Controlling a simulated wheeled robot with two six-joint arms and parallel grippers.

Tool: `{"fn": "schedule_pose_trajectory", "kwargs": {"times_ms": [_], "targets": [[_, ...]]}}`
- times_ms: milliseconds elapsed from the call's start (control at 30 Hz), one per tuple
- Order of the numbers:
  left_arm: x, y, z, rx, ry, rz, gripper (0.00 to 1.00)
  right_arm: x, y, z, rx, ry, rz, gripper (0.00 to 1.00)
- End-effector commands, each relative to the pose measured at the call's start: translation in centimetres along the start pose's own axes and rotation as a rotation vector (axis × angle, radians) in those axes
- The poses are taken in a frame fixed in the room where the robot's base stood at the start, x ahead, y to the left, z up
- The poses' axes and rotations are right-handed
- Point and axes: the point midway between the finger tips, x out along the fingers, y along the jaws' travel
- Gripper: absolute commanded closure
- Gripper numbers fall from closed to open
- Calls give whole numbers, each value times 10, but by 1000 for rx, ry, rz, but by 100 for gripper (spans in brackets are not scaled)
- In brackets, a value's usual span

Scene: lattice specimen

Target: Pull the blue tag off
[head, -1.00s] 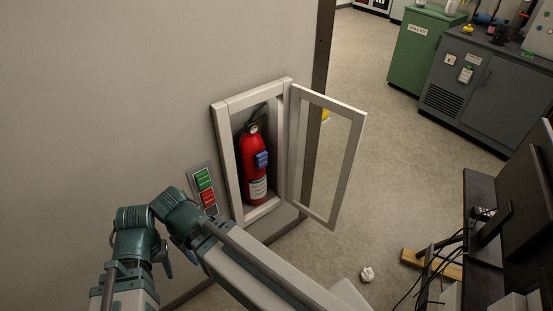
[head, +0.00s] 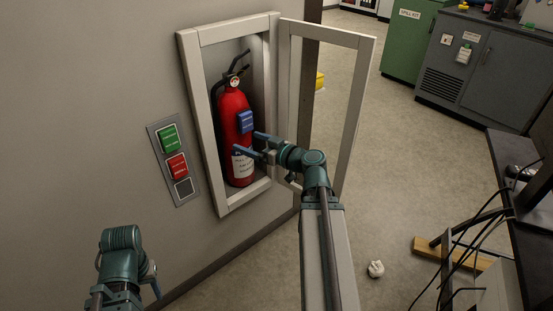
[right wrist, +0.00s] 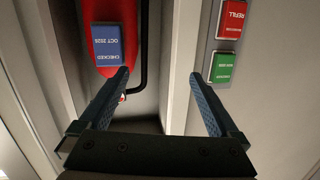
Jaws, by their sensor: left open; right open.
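The blue tag (head: 245,122) is on the front of a red fire extinguisher (head: 232,105), which stands in an open wall cabinet (head: 207,110). The tag (right wrist: 108,45) also shows in the right wrist view, upside down, with "CHECKED OCT 2026" lettering. My right gripper (head: 249,143) is open and empty in front of the cabinet, just below the tag in the head view. In the right wrist view the tag lies beyond the left fingertip, not between the fingers (right wrist: 158,75). My left gripper (head: 153,288) is open at the lower left, mostly hidden by its wrist, away from the cabinet.
The cabinet's framed door (head: 355,115) stands open to the right, close to my right arm. A panel with a green button (head: 169,139) and a red button (head: 177,165) is on the wall left of the cabinet. A dark desk (head: 515,165) stands at the right.

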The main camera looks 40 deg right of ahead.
Motion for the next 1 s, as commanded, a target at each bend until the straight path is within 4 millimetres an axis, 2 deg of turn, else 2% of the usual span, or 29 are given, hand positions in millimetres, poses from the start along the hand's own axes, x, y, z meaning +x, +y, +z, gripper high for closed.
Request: {"fn": "schedule_pose_trajectory", "kwargs": {"times_ms": [33, 100, 200, 300, 467, 667, 1000], "targets": [[19, 2, -1, 0, 0, 0, 50, -10, 22, 11, -10, 43, 53, 3], [27, 2, -2, 0, 0, 0, 50, -22, 43, 9, -26, 89, 109, 3], [32, 3, -2, 0, 0, 0, 50, -34, 61, 7, -40, 129, 161, 3], [34, 3, -2, 0, 0, 0, 50, -40, 69, 4, -47, 147, 183, 3], [32, 3, -2, 0, 0, 0, 50, -40, 70, 2, -49, 150, 187, 3], [32, 3, -2, 0, 0, 0, 50, -18, 74, -1, -49, 149, 182, 3], [32, 3, -2, 0, 0, 0, 50, 45, 86, -11, -48, 149, 182, 3]]}}
